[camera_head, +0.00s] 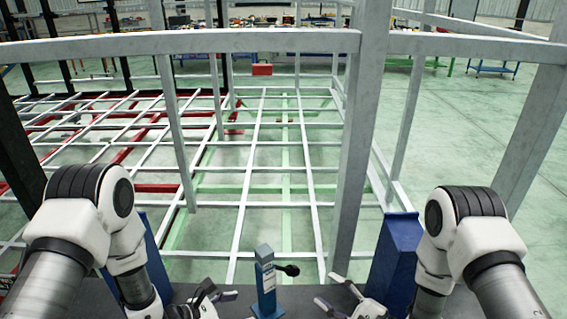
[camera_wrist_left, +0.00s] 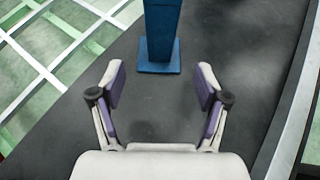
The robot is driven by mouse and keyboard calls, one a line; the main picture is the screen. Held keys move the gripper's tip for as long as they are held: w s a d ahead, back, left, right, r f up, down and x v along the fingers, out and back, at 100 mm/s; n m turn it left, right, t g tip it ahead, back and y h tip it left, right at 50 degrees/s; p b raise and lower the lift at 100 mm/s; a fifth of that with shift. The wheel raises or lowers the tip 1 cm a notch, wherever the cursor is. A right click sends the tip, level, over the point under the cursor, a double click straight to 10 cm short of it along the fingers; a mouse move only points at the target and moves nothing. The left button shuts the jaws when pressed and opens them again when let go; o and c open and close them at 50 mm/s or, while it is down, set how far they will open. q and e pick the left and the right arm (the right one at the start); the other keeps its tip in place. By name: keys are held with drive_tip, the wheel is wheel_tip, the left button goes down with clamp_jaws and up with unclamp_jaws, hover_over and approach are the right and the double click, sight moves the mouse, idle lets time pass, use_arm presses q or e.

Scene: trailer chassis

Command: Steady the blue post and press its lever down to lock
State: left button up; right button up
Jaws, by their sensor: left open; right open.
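The blue post (camera_head: 266,283) stands upright on the dark surface at the bottom middle of the head view. Its black-knobbed lever (camera_head: 289,270) sticks out to the right near the top. In the left wrist view the lower part of the post (camera_wrist_left: 161,30) and its square base show ahead of my left gripper; the lever is out of that view. My left gripper (camera_head: 222,294) is left of the post, and its open, empty fingers (camera_wrist_left: 160,88) point at the post without touching it. My right gripper (camera_head: 338,293) is open and empty, right of the post and apart from it.
The post stands on a dark platform (camera_wrist_left: 230,60), bare around the base. A grey metal frame (camera_head: 352,150) with tall uprights and crossbars rises beyond it. Blue panels (camera_head: 394,252) stand near both arms. Workbenches (camera_head: 492,68) are far back on the green floor.

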use_arm(q)
drive_tip(key=shift+o, duration=0.4)
drive_tip(key=o, duration=0.4)
drive_tip(key=v, duration=1.2)
drive_tip(key=shift+s+d+f, duration=0.1)
